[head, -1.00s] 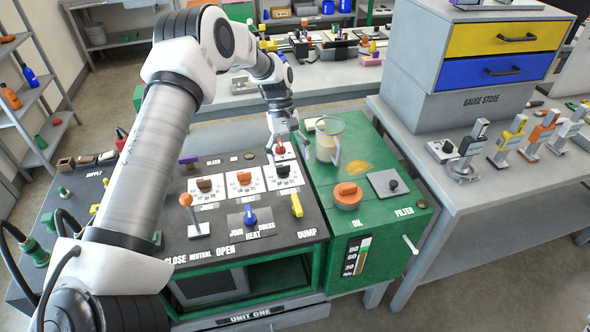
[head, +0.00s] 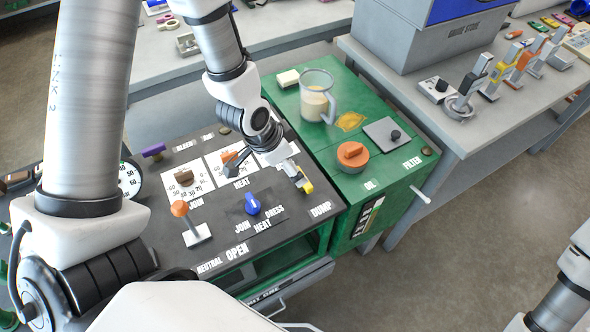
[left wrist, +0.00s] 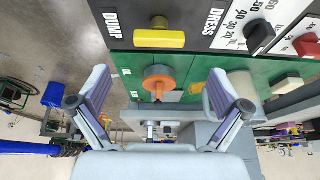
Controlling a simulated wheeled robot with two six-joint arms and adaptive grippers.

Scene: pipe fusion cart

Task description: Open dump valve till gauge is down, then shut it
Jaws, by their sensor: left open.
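The yellow dump valve handle (head: 307,187) is at the right front of the dark panel, by the DUMP label. It also shows in the left wrist view (left wrist: 159,39), lying across the picture. My left gripper (head: 294,172) is open and close over the handle in the head view. In the left wrist view its fingers (left wrist: 156,95) are spread, with nothing between them, and the handle is beyond them.
A blue HEAT knob (head: 253,205) and an orange-topped lever (head: 180,209) stand left of the valve. The green oil unit on the right carries a clear jug (head: 316,97) and an orange cap (head: 352,156). Part of my right arm is at the lower right.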

